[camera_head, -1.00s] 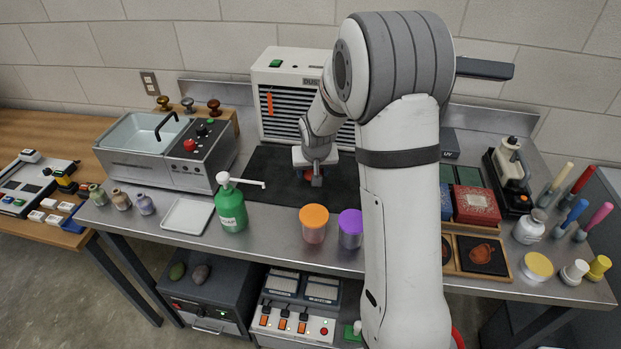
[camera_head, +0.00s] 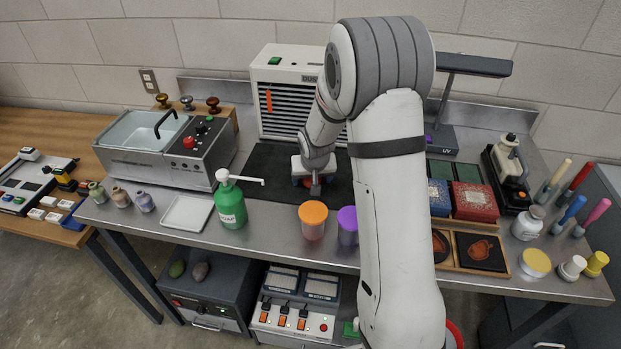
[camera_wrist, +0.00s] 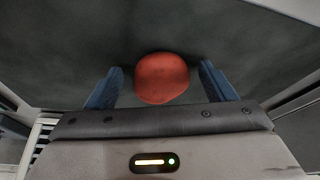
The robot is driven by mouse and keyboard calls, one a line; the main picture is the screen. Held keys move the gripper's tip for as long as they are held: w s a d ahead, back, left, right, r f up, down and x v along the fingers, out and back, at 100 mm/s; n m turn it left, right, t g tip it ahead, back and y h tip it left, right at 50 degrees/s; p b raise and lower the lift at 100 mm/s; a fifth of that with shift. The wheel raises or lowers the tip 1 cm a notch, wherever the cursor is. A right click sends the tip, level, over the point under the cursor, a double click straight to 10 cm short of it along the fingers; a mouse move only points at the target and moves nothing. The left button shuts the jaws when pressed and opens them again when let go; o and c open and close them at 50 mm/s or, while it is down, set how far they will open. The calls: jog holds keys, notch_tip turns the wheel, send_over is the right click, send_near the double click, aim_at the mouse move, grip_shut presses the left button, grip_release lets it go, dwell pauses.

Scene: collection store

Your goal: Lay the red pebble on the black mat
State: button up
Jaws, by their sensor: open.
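The red pebble (camera_wrist: 162,78) is a smooth, rounded orange-red stone, between my gripper's two blue fingers in the wrist view. A gap shows on each side of it, so the fingers are open around it. It appears to lie on the dark surface of the black mat (camera_wrist: 240,30). In the head view the black mat (camera_head: 262,172) lies flat on the steel bench in front of the slatted unit. My gripper (camera_head: 307,183) is low over the mat's middle, and mostly hides the pebble there. My arm covers the mat's right part.
A green soap pump (camera_head: 231,203), an orange-lidded jar (camera_head: 313,220) and a purple-lidded jar (camera_head: 348,226) stand in front of the mat. The slatted unit (camera_head: 285,95) is behind it. A grey sink unit (camera_head: 165,145) is at left. The mat's left part is clear.

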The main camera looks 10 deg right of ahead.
jog(key=shift+s+r, duration=0.1)
jog(key=shift+r, duration=0.5)
jog(key=s+r+b, duration=0.1)
jog(key=s+r, duration=1.4)
jog(key=r, duration=0.1)
jog(key=s+r+n+g, duration=0.1)
jog(key=s, duration=1.4)
jog(key=shift+s, duration=0.35)
